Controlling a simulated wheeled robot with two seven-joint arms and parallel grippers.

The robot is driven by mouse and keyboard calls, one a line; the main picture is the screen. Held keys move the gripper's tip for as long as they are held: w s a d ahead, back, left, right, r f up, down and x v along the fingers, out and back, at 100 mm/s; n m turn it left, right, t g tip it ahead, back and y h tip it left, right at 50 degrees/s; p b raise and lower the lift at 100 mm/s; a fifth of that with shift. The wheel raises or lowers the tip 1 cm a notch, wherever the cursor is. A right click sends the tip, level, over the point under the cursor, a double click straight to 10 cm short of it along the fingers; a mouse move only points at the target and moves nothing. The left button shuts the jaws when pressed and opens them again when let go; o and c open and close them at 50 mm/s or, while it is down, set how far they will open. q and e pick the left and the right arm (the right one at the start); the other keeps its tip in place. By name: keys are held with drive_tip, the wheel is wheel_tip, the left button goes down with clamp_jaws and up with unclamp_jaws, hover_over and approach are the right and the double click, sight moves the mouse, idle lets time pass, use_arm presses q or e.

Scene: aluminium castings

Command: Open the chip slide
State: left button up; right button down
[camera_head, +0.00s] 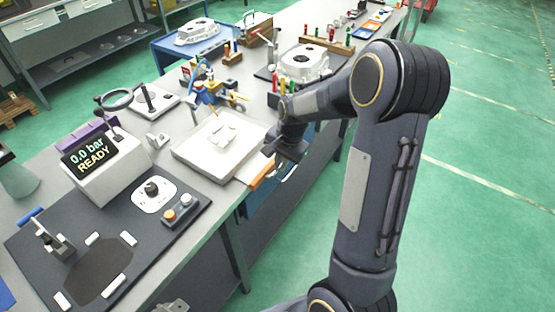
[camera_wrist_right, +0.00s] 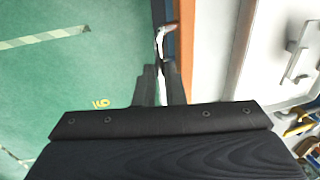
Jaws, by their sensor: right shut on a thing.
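The chip slide appears to be the part with the orange strip (camera_head: 263,175) at the front edge of the white tray (camera_head: 185,152). In the wrist view the orange strip (camera_wrist_right: 184,45) runs along the pale tray. My right gripper (camera_head: 283,150) is at the table's front edge, beside the strip's far end. In the wrist view my right gripper (camera_wrist_right: 162,85) is shut on a thin pale handle (camera_wrist_right: 160,42) beside the strip. Its fingers partly hide the handle. I cannot tell how far the slide is drawn out. My left gripper is not in view.
A pressure display (camera_head: 95,160) reading 0.0 bar READY and a dark mat (camera_head: 150,245) with a dial and buttons lie to the left. Castings (camera_head: 303,62) and tools stand further back. The green floor (camera_head: 475,200) right of the table is clear.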

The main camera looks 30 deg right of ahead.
drive_tip(key=c, duration=1.5)
unclamp_jaws()
drive_tip(key=shift+r, duration=0.1)
wheel_tip(320, 180, up, 8)
drive_tip(key=s, duration=0.1)
drive_tip(key=shift+s+d+f, duration=0.2)
drive_tip(key=shift+d, duration=0.1)
drive_tip(key=s+a+r+n+t+y, duration=0.1)
drive_tip(key=s+a+r+n, duration=0.1)
drive_tip(key=s+a+n, duration=0.4)
drive_tip(key=s+a+r+n+t+y, duration=0.2)
drive_tip(key=s+a+n, duration=0.4)
drive_tip(key=s, duration=0.8)
drive_tip(key=shift+s+a+r+t, duration=0.15)
drive_tip(key=shift+s+a+t, duration=0.2)
drive_tip(key=shift+a, duration=0.85)
